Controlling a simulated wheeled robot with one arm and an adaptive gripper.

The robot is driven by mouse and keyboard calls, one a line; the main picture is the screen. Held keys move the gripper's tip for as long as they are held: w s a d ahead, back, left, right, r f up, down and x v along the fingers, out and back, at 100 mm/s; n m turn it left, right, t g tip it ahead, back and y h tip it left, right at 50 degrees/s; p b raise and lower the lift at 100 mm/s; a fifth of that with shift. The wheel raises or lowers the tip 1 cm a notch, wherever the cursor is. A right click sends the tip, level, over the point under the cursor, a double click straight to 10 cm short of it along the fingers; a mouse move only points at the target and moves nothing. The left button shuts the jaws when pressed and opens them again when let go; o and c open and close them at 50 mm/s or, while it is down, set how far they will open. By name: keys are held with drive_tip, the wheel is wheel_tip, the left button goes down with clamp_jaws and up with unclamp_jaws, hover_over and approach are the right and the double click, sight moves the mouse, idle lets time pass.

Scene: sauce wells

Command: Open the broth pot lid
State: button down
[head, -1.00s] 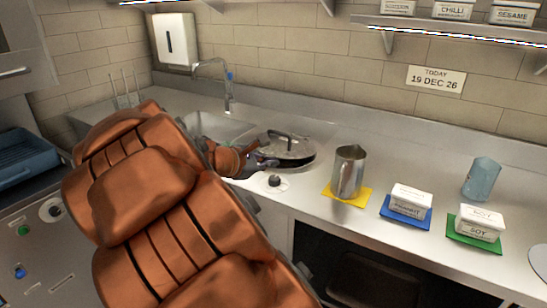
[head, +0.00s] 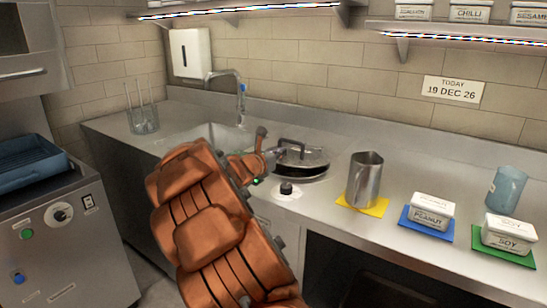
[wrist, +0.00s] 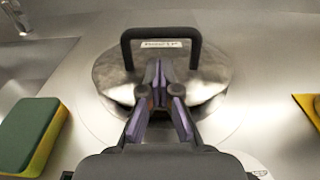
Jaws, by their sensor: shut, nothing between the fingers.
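The broth pot lid (head: 316,161) is a round steel lid with a black arched handle (head: 290,143), set in the counter right of the sink. In the wrist view the lid (wrist: 110,75) fills the middle, its handle (wrist: 160,33) standing up on the far side with a label behind it. The lid lies on the pot, with a dark gap along its near edge. My gripper (wrist: 158,75) is shut and empty, its fingertips over the near half of the lid, short of the handle. In the head view my gripper (head: 271,156) is at the lid's left edge, partly hidden by my arm.
A black knob (head: 286,189) sits on the counter in front of the lid. A steel jug (head: 364,180) on a yellow mat stands to the right, then peanut (head: 431,212) and soy (head: 508,236) tubs. A green-yellow sponge (wrist: 28,135) lies left of the lid.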

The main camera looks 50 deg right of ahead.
sight(286, 158)
drive_tip(key=shift+w+d+f, duration=0.1)
drive_tip(key=shift+d+f, duration=0.1)
drive_tip(key=shift+d, duration=1.75)
drive_tip(key=shift+r, duration=0.2)
